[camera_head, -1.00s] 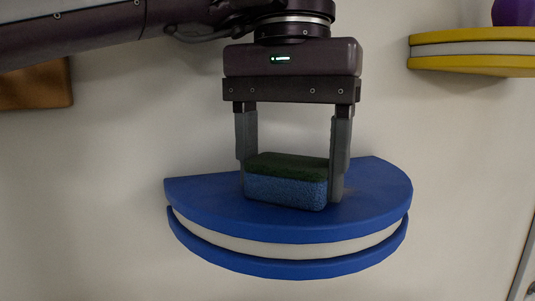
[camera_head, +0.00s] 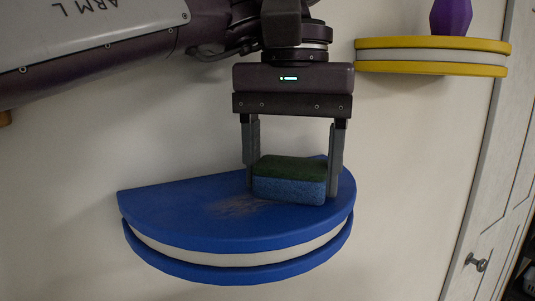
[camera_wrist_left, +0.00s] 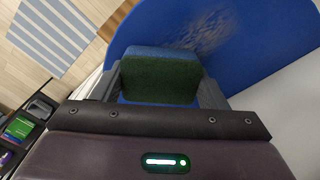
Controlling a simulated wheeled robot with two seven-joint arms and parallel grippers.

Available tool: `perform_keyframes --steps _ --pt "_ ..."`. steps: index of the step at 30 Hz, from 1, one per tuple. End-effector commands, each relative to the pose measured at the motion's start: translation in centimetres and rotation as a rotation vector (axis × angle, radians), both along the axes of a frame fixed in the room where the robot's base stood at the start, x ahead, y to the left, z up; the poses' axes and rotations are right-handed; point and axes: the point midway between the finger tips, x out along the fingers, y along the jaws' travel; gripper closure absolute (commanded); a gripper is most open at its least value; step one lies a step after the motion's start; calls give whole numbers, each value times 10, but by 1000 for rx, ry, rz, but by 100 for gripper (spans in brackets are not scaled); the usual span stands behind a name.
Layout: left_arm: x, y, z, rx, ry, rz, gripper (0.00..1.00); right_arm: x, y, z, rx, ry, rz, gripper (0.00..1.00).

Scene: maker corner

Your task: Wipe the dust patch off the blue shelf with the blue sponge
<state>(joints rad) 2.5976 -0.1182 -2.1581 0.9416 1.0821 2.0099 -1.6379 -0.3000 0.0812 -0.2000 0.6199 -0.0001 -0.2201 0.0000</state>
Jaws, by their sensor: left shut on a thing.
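My left gripper (camera_head: 293,177) is shut on the blue sponge (camera_head: 289,188), which has a dark green top. The sponge sits at the right part of the blue shelf (camera_head: 170,210), low at its surface; I cannot tell for sure whether it touches. A brownish dust patch (camera_head: 237,206) lies on the shelf just left of the sponge. In the left wrist view the sponge (camera_wrist_left: 160,78) is between the fingers, and the dust patch (camera_wrist_left: 203,30) shows beyond it on the blue shelf (camera_wrist_left: 265,40). My right gripper is not in view.
A yellow shelf (camera_head: 430,57) with a purple object (camera_head: 451,16) is on the wall at the upper right. A pale door (camera_head: 495,190) with a round knob (camera_head: 476,262) is at the right. The rest of the blue shelf is clear.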

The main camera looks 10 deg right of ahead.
Motion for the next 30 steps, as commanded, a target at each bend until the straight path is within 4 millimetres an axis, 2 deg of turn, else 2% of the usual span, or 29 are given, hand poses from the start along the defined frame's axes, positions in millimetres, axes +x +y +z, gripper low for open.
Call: perform_keyframes --steps 4,11,21,30 --pt "2 -9 0 0 3 -2 51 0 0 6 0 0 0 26" --pt "2 -8 2 0 2 -2 51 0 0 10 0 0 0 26" --pt "-6 19 0 0 0 1 51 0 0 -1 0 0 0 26" --pt "-10 30 0 0 0 0 51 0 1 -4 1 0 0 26"
